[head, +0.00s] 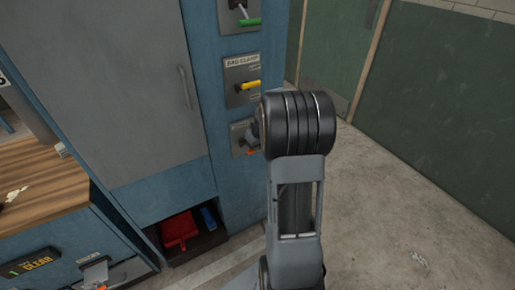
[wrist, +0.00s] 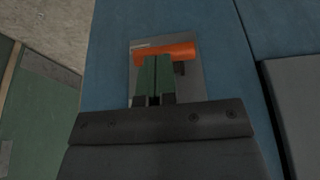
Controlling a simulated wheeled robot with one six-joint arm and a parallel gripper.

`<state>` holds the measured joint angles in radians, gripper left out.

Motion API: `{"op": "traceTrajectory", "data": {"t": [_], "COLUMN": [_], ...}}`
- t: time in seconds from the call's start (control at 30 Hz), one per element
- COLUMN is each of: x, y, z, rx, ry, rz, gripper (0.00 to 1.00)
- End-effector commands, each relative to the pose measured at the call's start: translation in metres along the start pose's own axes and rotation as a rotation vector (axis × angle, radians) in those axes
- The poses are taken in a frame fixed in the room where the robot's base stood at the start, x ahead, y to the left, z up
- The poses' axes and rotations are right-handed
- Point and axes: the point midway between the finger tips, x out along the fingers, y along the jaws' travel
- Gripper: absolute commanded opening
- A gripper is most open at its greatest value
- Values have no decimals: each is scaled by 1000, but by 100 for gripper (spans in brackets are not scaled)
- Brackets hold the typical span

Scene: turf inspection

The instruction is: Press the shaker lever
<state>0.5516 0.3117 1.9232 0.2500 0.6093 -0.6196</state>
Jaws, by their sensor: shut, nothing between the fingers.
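An orange lever (wrist: 165,51) lies sideways across a grey metal plate (wrist: 194,83) on the blue cabinet front. The plate's label is too small to read, so I cannot tell whether it names the shaker. My gripper (wrist: 155,60) is shut and empty, its two green-padded fingers together in front of the lever's lower edge. I cannot tell whether they touch it. In the head view the orange lever (head: 251,152) shows only as a small piece low on the cabinet column, with its plate mostly hidden behind my arm.
Above it are a yellow lever (head: 250,85) labelled BAG CLAMP and a green lever (head: 249,22). A grey door (head: 130,90) with a handle is to the left. A red bin (head: 179,230) and a blue object (head: 208,217) sit in the recess below. The concrete floor at right is clear.

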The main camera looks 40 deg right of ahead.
Motion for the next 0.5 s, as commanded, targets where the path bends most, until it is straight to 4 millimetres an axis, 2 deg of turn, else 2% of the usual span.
{"op": "traceTrajectory", "data": {"t": [0.03, 0.27, 0.5], "x": [10, 27, 40], "y": [-2, -6, 1], "z": [5, 16, 29], "rx": [-2, -10, 2], "ry": [22, 155, 305], "rz": [0, -3, 4], "gripper": [0, 0, 0]}}
